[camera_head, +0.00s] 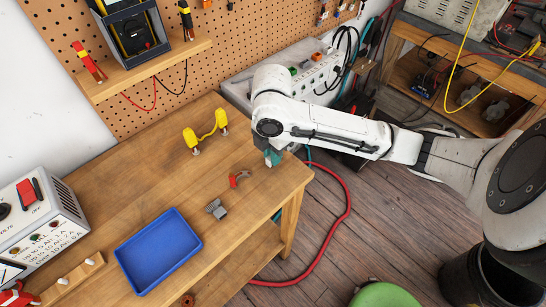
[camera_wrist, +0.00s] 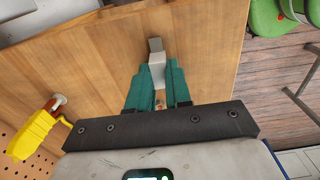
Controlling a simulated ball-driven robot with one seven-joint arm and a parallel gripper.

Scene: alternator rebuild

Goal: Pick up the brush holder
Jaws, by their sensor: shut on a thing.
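My gripper (camera_head: 272,158) is over the right end of the wooden bench, its teal fingertip just showing below my arm. In the wrist view the teal fingers (camera_wrist: 159,69) are closed on a grey, blocky part, which I take to be the brush holder (camera_wrist: 156,45). Its grey end sticks out past the fingertips, and the rest is partly hidden between them. In the head view the held part is hidden. I cannot tell whether it touches the bench.
A red part (camera_head: 239,178) and a grey ribbed part (camera_head: 216,208) lie on the bench (camera_head: 130,180) left of my gripper. A blue tray (camera_head: 158,250) sits front left.

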